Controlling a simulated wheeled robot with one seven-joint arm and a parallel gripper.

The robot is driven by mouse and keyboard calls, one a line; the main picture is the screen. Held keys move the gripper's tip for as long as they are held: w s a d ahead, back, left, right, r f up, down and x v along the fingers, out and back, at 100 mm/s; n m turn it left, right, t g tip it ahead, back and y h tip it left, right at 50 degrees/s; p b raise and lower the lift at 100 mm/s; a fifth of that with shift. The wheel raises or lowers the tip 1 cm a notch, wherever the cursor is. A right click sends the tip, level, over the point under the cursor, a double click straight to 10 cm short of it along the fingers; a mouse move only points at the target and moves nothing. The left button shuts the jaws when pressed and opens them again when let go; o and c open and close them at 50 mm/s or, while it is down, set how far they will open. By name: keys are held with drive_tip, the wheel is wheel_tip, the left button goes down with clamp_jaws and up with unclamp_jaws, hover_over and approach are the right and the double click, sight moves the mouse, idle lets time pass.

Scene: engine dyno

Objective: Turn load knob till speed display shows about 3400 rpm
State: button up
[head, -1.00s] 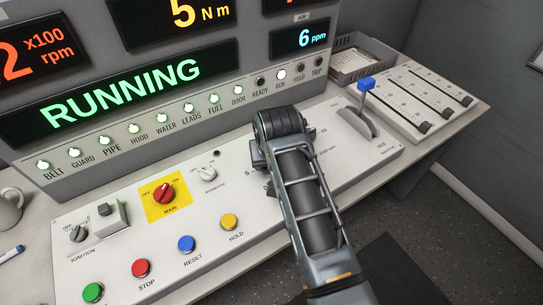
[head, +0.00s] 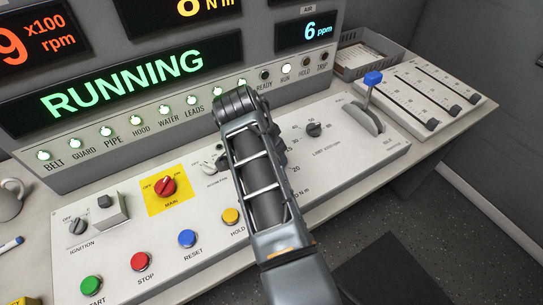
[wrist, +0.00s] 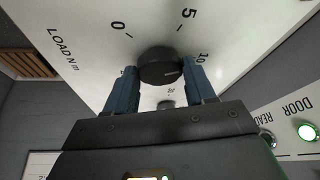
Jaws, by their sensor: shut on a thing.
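The black load knob (wrist: 160,64) sits on the white panel beside the "LOAD N m" lettering, in the wrist view. My gripper (wrist: 163,76) has one finger on each side of it and is shut on it. The knob's pale mark points right, roughly toward the 10 on the scale. In the head view my arm hides the knob and the fingertips. The speed display (head: 38,40), marked x100 rpm, is cut off at the left edge; only an orange 9 shows as its last digit. The torque display (head: 185,12) shows a yellow 8, cut at the top.
The status display (head: 125,78) reads RUNNING in green. A second black dial (head: 314,130) is right of my arm. A blue-topped lever (head: 372,80) and sliders (head: 432,95) stand farther right. The red main switch (head: 166,186) and coloured push buttons (head: 187,238) lie left.

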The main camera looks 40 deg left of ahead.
drive_tip(key=shift+m+b, duration=0.3)
drive_tip(key=shift+m, duration=0.3)
drive_tip(key=shift+m+h, duration=0.3)
drive_tip(key=o, duration=1)
drive_tip(key=shift+a+r, duration=0.1)
drive_tip(key=v, duration=0.7)
drive_tip(key=shift+r+b, duration=0.3)
drive_tip(key=shift+b, duration=0.1)
drive_tip(key=shift+s, duration=0.1)
